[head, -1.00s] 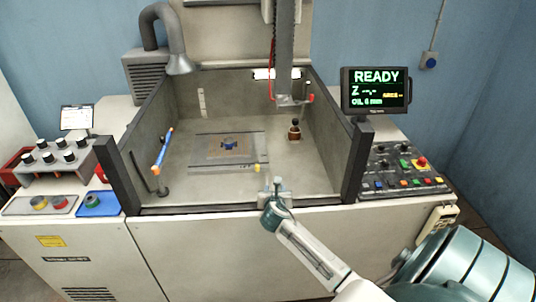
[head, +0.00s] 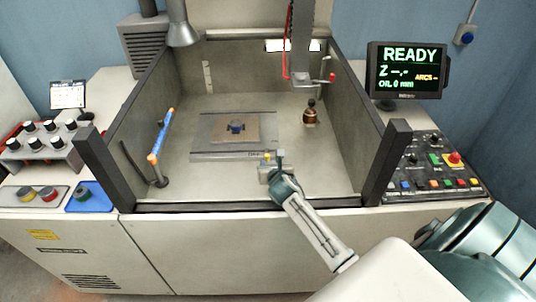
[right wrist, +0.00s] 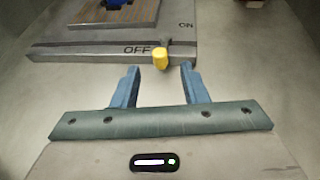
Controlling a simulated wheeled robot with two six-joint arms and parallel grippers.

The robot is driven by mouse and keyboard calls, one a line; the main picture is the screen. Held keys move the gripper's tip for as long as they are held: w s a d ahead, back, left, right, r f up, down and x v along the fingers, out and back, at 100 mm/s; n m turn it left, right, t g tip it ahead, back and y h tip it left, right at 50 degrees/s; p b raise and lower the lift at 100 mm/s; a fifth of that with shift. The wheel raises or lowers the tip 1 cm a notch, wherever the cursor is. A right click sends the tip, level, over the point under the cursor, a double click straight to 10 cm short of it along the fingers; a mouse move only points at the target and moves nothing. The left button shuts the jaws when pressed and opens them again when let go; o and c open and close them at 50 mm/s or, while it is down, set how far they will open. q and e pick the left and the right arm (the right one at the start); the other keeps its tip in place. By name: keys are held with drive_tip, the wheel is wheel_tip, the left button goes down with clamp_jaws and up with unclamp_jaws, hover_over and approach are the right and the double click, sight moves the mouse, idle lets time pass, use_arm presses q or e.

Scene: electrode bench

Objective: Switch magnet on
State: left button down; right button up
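The magnetic plate (head: 205,152) lies on the tank floor, with a workpiece bearing a small blue part (head: 236,126) on it. Its yellow lever knob (right wrist: 160,58) sticks out at the front edge, beside the OFF label and left of the ON label in the right wrist view. In the head view the knob (head: 267,156) is partly hidden by my right gripper. My right gripper (right wrist: 159,69) is open and empty. Its two blue fingers are just short of the knob, one to each side, apart from it. My left gripper is not in view.
Tank walls and dark corner posts (head: 385,165) enclose the floor. A blue and orange rod (head: 161,136) stands at the left. A brown bottle-like object (head: 310,113) stands right of the plate. A machine head (head: 302,45) hangs above. The display (head: 408,70) reads READY.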

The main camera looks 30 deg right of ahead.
sight(268, 157)
drive_tip(key=x, duration=0.7)
drive_tip(key=shift+f+p, duration=0.15)
drive_tip(key=shift+p, duration=0.2)
drive_tip(key=shift+w, duration=0.1)
clamp_jaws()
